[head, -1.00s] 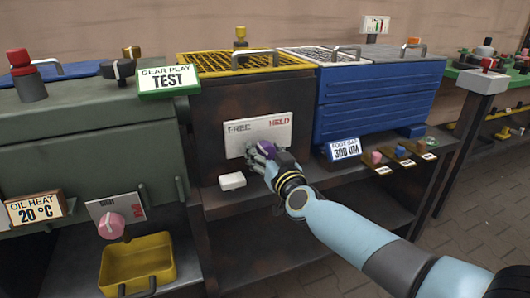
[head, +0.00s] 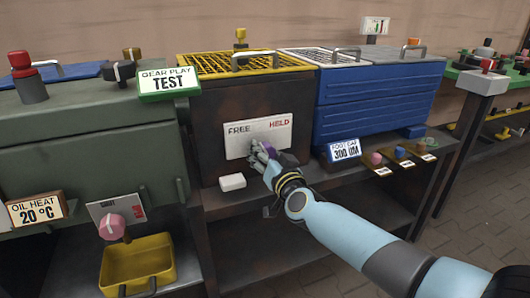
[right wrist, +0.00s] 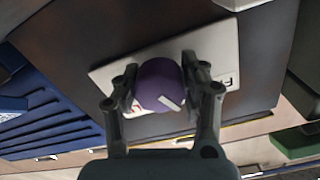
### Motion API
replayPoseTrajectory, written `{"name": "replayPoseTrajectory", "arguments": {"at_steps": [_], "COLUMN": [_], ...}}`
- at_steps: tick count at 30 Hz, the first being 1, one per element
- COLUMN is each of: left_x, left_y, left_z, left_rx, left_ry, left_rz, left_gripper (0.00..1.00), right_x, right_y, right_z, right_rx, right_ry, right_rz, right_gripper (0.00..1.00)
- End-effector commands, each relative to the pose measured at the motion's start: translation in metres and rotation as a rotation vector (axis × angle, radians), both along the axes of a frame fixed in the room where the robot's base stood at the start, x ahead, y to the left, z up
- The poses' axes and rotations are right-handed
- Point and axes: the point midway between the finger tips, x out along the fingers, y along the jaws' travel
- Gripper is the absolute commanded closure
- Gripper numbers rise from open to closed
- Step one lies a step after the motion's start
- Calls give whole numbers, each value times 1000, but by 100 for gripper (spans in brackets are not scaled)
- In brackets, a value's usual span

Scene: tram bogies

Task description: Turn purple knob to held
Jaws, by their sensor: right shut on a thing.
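The purple knob (head: 267,149) is on a white plate (head: 260,121) lettered FREE at left and HELD in red at right, on the front of a dark brown box. My right gripper (head: 261,155) is at the knob, with fingers on either side, and hides much of it. In the right wrist view the purple knob (right wrist: 158,82) sits between the two fingers of my right gripper (right wrist: 161,76), which is shut on it. A short white mark shows on its face; I cannot tell which word it points to. My left gripper is not in view.
A small white block (head: 232,182) sits on the ledge below the plate. A pink knob (head: 111,227) and a yellow bin (head: 137,262) are at lower left. A blue box (head: 375,105) stands to the right, with small coloured knobs in front of it.

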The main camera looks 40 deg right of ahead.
Motion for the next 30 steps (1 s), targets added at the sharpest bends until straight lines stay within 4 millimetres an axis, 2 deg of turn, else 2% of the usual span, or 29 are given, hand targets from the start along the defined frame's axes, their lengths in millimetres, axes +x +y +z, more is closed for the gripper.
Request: {"name": "replayPoseTrajectory", "arguments": {"at_steps": [30], "left_x": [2], "left_y": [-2], "left_z": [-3], "left_rx": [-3], "left_ry": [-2], "left_rz": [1], "left_gripper": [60], "right_x": [0], "right_y": [1], "right_z": [-1], "right_rx": [907], "right_ry": [-216], "right_rz": [-1], "right_gripper": [89]}}
